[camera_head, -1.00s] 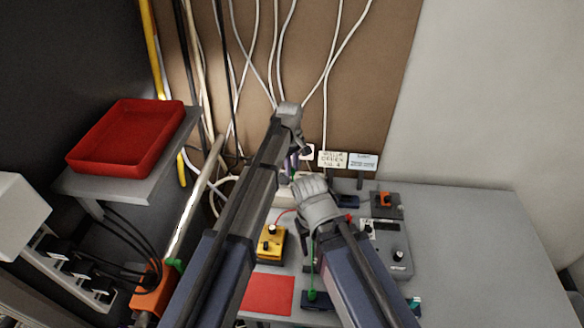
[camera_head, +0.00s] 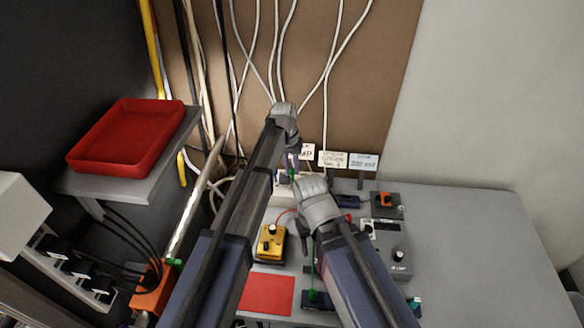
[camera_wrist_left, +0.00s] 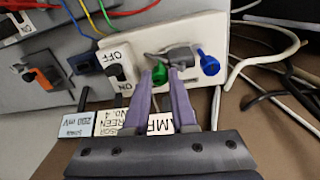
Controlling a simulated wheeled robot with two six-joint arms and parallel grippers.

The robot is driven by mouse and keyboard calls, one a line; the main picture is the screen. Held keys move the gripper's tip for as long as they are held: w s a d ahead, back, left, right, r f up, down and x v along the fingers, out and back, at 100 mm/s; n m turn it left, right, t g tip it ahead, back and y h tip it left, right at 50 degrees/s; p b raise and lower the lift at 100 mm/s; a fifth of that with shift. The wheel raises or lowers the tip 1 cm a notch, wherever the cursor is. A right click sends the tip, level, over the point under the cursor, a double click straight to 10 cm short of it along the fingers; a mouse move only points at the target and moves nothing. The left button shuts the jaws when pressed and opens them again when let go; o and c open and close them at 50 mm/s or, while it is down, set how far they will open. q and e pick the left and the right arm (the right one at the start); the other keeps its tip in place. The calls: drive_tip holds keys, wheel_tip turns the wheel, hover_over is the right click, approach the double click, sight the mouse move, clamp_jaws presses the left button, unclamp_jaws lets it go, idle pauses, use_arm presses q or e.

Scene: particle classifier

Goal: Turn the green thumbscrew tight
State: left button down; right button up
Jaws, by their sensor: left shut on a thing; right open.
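The green thumbscrew (camera_wrist_left: 160,73) is on the front of a white box (camera_wrist_left: 133,88) in the left wrist view, beside a blue thumbscrew (camera_wrist_left: 209,65). My left gripper (camera_wrist_left: 165,78) has its purple fingers shut on the green thumbscrew, partly covering it; a grey piece lies just above the fingertips. In the head view, my left gripper (camera_head: 290,168) is at the far side of the table, with a bit of green at its tips. My right gripper (camera_head: 302,235) is open, nearer and lower, its fingers partly hidden by its own wrist.
The white box has an OFF/ON switch (camera_wrist_left: 117,75). Small signs (camera_head: 332,159) stand behind it. A yellow device (camera_head: 271,243), a red mat (camera_head: 267,294) and a grey device (camera_head: 397,256) lie near my arms. A red tray (camera_head: 126,137) sits at left. The table's right side is clear.

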use_arm(q)
drive_tip(key=m, duration=0.4)
drive_tip(key=shift+m, duration=0.3)
drive_tip(key=m, duration=0.3)
drive_tip(key=shift+w+m, duration=0.1)
drive_tip(key=shift+m, duration=0.3)
drive_tip(key=m, duration=0.4)
drive_tip(key=shift+g+h, duration=0.3)
drive_tip(key=shift+g, duration=0.1)
drive_tip(key=shift+m, duration=2)
drive_tip(key=c, duration=0.7)
unclamp_jaws()
